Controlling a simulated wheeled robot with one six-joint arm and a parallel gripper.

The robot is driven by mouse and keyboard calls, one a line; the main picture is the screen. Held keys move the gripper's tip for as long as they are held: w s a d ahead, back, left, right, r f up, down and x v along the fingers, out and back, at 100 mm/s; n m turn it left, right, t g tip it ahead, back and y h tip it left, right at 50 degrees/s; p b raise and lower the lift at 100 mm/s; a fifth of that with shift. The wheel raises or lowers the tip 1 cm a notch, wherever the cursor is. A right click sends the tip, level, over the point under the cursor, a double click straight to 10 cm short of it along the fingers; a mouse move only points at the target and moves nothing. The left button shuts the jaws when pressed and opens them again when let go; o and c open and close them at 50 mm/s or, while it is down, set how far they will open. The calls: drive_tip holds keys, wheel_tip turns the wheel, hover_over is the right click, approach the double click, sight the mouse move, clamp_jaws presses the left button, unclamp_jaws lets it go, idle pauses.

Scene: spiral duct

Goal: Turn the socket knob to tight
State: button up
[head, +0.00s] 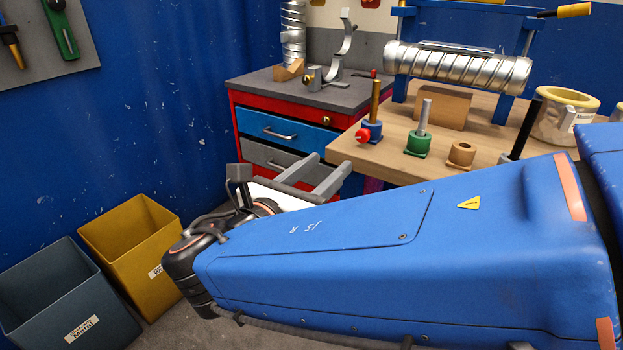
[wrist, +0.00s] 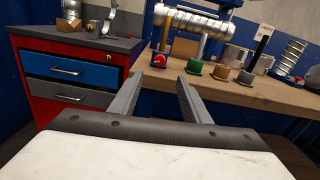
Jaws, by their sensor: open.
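A blue socket (head: 374,129) stands near the left end of the wooden bench, with an upright brass rod (head: 376,98) in it. Its round red knob (head: 362,136) faces the front left. In the wrist view the red knob (wrist: 159,59) shows beyond and between my fingers. My gripper (head: 330,162) is open and empty, in front of the bench's left corner and apart from the knob. It also shows in the wrist view (wrist: 160,80). I cannot tell how tight the knob is.
A green socket (head: 418,144) with a steel rod and an empty brown socket (head: 461,154) stand to the right. A wood block (head: 443,108) and a spiral duct (head: 458,66) are behind. A red drawer cabinet (wrist: 70,75) stands left, yellow and grey bins (head: 130,240) lower left.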

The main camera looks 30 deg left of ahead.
drive_tip(key=shift+s+a+m, duration=0.1)
drive_tip(key=shift+s+m, duration=0.6)
drive_tip(key=shift+s, duration=1.25)
drive_tip(key=n, duration=0.1)
approach(361, 137)
drive_tip(key=w, duration=0.8)
drive_tip(key=shift+w+d, duration=0.2)
drive_tip(key=shift+d, duration=0.1)
drive_tip(key=c, duration=1)
drive_tip(key=shift+c, duration=0.2)
